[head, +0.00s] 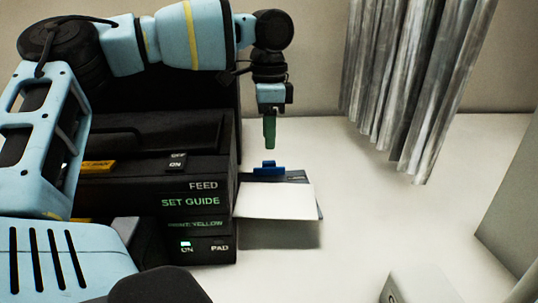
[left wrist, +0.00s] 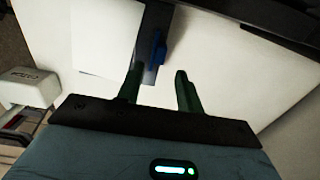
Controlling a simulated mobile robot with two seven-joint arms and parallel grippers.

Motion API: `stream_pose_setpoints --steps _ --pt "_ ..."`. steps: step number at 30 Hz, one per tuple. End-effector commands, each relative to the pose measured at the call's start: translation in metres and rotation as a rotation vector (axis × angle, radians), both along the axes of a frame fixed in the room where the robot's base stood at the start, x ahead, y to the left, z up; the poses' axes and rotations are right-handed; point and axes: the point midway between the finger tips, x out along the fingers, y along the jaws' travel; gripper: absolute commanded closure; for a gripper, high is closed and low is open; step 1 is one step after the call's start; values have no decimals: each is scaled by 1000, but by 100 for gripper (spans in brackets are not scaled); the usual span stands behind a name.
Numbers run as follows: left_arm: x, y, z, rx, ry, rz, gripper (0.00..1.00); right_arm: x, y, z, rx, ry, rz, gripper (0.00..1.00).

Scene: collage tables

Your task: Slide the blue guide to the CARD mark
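The blue guide (head: 268,169) is a small block on a dark grey tray strip (head: 297,177) at the right side of the black machine. It also shows in the left wrist view (left wrist: 158,50), on the dark strip. My left gripper (head: 269,146) points down above the guide, with a small gap under its green fingertips. In the left wrist view its fingers (left wrist: 158,80) stand apart with nothing between them, and the guide lies beyond the tips, nearer the left finger. I cannot make out a CARD mark. My right gripper is not in view.
A white sheet (head: 275,201) lies on the tray in front of the guide. The black machine (head: 150,200) bears the labels FEED, SET GUIDE, PRINT: YELLOW and PAD. Grey hanging strips (head: 410,80) are at the back right. A white box (head: 418,285) stands at the front right. The table between is clear.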

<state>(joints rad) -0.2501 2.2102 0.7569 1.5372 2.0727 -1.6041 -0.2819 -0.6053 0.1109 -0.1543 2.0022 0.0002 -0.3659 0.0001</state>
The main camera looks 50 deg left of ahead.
Motion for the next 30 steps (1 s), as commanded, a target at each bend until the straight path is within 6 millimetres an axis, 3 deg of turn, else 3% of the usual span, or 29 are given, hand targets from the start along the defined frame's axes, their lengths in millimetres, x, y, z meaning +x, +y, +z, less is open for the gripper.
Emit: stream_pose_setpoints --steps 10,23,30 --pt "-1 0 -50 0 3 1 64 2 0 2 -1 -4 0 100" --pt "0 0 -60 -1 1 0 64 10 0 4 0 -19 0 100" --pt "0 0 -60 0 0 1 94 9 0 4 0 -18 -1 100"
